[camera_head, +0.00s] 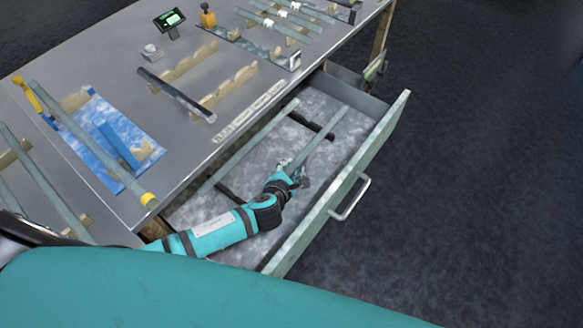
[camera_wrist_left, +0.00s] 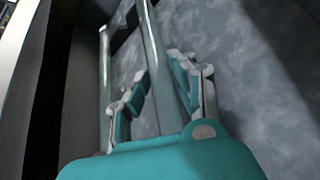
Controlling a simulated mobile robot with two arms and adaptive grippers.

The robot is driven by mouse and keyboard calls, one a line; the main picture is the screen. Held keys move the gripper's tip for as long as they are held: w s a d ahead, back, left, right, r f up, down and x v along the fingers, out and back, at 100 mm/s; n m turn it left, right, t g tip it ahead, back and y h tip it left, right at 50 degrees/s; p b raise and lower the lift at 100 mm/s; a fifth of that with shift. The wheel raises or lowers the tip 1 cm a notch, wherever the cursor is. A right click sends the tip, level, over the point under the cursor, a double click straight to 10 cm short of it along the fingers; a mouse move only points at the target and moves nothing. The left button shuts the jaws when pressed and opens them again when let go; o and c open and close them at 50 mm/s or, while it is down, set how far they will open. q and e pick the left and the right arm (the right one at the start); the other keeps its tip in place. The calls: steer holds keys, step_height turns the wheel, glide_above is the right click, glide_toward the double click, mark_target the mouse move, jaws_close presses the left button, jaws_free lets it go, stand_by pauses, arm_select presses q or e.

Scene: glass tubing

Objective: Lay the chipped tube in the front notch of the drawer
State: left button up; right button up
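The open drawer (camera_head: 384,130) holds two greenish glass tubes across two black notched supports (camera_head: 299,119). One tube (camera_head: 248,149) lies nearer the bench. The other, on the drawer-front side (camera_head: 325,134), runs to my left gripper (camera_head: 297,175), low in the drawer. In the left wrist view this front-side tube (camera_wrist_left: 159,55) passes between the two fingers of my left gripper (camera_wrist_left: 160,72). A gap shows on its left side, so the fingers look open around it. The other tube (camera_wrist_left: 105,75) is left of the gripper. I cannot make out a chip. My right gripper is out of view.
The bench (camera_head: 140,45) carries several tubes on wooden racks, a dark tube (camera_head: 176,95), a blue-and-white mat (camera_head: 95,124) and a yellow-ended tube (camera_head: 95,145). The drawer front with its handle (camera_head: 350,198) bounds the drawer on the right. The floor beyond is clear.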

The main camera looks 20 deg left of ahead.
arm_select(q)
steer(key=o, duration=0.4)
steer(key=shift+o, duration=0.3)
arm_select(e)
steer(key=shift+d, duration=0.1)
arm_select(q)
steer(key=shift+r, duration=0.15)
steer(key=shift+s+r, duration=0.15)
steer(key=shift+s, duration=0.15)
steer(key=p+v, duration=0.2)
steer(key=v, duration=0.9)
steer(key=shift+r, duration=0.15)
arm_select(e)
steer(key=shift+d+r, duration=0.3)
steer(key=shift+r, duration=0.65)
arm_select(q)
steer(key=shift+s, duration=0.15)
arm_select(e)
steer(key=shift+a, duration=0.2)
